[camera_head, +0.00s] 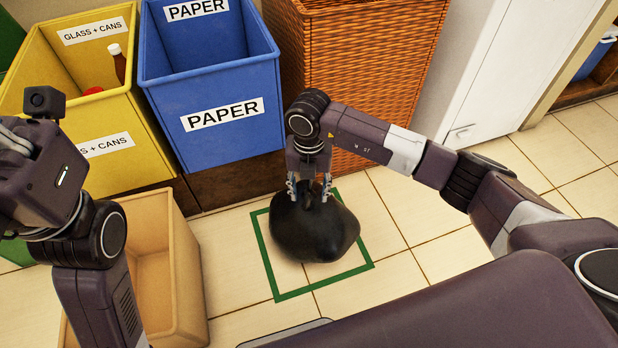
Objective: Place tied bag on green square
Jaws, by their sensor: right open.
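A black tied bag (315,232) sits on the tiled floor inside the green square outline (322,284), covering most of its middle. The bag's upper edge overlaps the far side of the outline in this view. My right gripper (310,196) points down at the top of the bag with its fingers apart. Whether the fingers touch the bag is hard to tell. My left gripper (22,150) is at the left edge, away from the bag, and its fingers are partly cut off by the frame.
A yellow glass and cans bin (137,160), a blue paper bin (225,141) and a wicker hamper (370,70) stand behind the square. An open tan box (185,270) stands to its left. A white cabinet (500,75) is at right. Tiles right of the square are clear.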

